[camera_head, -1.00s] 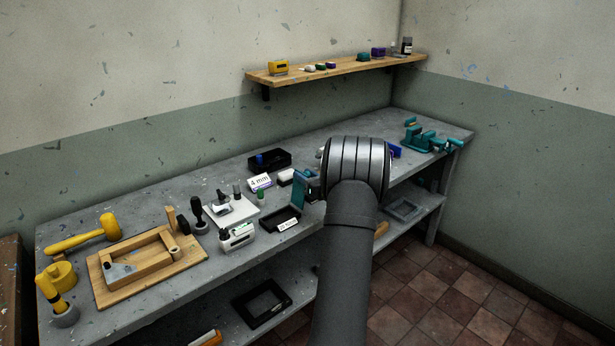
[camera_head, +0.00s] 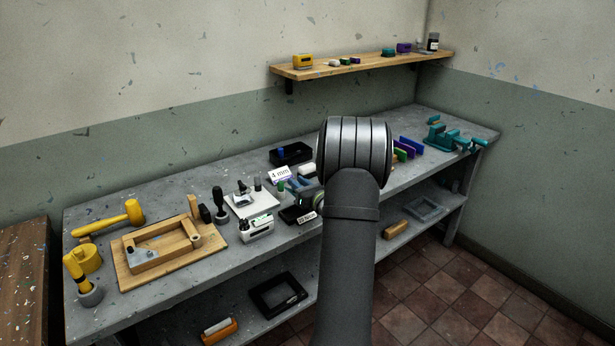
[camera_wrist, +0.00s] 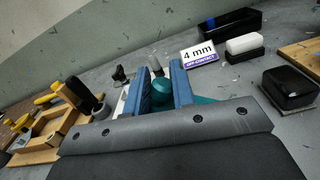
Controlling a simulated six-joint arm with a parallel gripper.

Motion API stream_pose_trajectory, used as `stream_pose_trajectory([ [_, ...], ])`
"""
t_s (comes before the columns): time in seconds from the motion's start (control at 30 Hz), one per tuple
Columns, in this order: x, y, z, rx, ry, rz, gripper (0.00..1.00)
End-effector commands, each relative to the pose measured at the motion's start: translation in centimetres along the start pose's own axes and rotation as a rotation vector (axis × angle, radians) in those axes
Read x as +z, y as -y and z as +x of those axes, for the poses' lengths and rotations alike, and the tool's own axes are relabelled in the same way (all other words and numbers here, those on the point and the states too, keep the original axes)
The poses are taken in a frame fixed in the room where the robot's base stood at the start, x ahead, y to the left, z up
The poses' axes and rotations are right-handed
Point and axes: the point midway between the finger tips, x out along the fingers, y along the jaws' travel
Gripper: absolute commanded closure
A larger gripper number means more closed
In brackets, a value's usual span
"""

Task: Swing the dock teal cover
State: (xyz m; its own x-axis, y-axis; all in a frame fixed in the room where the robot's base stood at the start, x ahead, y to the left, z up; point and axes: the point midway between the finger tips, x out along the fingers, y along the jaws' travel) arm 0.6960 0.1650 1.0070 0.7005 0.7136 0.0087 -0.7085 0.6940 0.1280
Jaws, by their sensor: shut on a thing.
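In the wrist view, my gripper (camera_wrist: 157,72) has its two blue fingers on either side of a rounded teal part of the teal cover (camera_wrist: 160,90). It is shut on that part. More teal shows low between and beside the fingers, and the grey body of my gripper hides the rest. In the head view, my dark arm and wrist hide most of the cover and its dock, so its swing angle cannot be told. Blue-teal shapes show just left of my wrist, over the bench.
A "4 mm" card (camera_wrist: 199,53), a white block (camera_wrist: 247,46) and black boxes stand close by. A white board (camera_head: 251,203) and a wooden frame (camera_head: 160,250) lie to the left. A teal vise (camera_head: 447,138) stands at the bench's far right.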

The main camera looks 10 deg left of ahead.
Motion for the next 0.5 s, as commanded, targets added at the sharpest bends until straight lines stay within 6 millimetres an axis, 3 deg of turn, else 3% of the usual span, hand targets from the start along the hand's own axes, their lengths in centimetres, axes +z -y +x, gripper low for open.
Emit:
stream_pose_trajectory([
  [0.03, -1.5, -0.1, -0.2, -0.013, -0.021, 0.013, 1.0],
  [0.5, -5.4, -2.4, -0.4, -0.023, -0.016, 0.011, 1.0],
])
